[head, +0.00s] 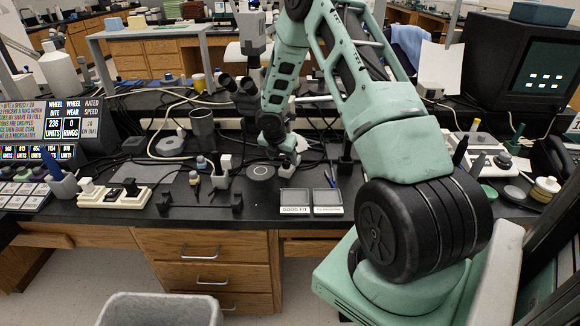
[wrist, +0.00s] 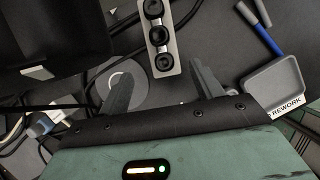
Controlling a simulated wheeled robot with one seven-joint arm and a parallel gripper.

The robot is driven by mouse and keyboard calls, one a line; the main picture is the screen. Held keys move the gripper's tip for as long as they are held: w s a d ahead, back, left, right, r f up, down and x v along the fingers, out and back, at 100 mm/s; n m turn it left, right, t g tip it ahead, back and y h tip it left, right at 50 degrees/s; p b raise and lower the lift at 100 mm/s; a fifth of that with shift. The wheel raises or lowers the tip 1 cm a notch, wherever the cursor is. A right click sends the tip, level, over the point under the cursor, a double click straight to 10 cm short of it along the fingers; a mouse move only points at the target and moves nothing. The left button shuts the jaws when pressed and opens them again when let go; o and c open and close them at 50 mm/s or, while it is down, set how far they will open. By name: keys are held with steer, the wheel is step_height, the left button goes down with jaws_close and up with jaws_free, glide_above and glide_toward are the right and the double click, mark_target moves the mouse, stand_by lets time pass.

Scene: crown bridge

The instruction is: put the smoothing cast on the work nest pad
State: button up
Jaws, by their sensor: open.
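My gripper (head: 288,162) is low over the middle of the black bench, just right of a round grey disc (head: 261,172). In the wrist view its two dark fingers (wrist: 162,80) are spread apart with nothing held between them. The disc (wrist: 128,72) shows there partly behind the left finger; it may be the work nest pad, but no label confirms this. I cannot tell for sure which piece is the smoothing cast. A pale block on a grey stand (head: 224,166) is left of the disc, and a cream rack (head: 115,199) with pale and dark blocks is farther left.
Two labelled trays (head: 295,197) sit at the bench's front edge; the wrist view shows the REWORK tray (wrist: 272,88). Near the fingers is a grey strip with three black round parts (wrist: 160,38). A blue pen (wrist: 258,30) lies by the tray. Dark posts (head: 237,202) stand at the front edge.

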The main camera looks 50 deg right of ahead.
mark_target(285, 163)
steer(key=x, duration=0.4)
steer(key=shift+s+d+f, duration=0.15)
steer(key=shift+s+f, duration=0.1)
steer(key=shift+f, duration=0.1)
steer(key=c, duration=1.3)
steer(key=shift+r, duration=0.15)
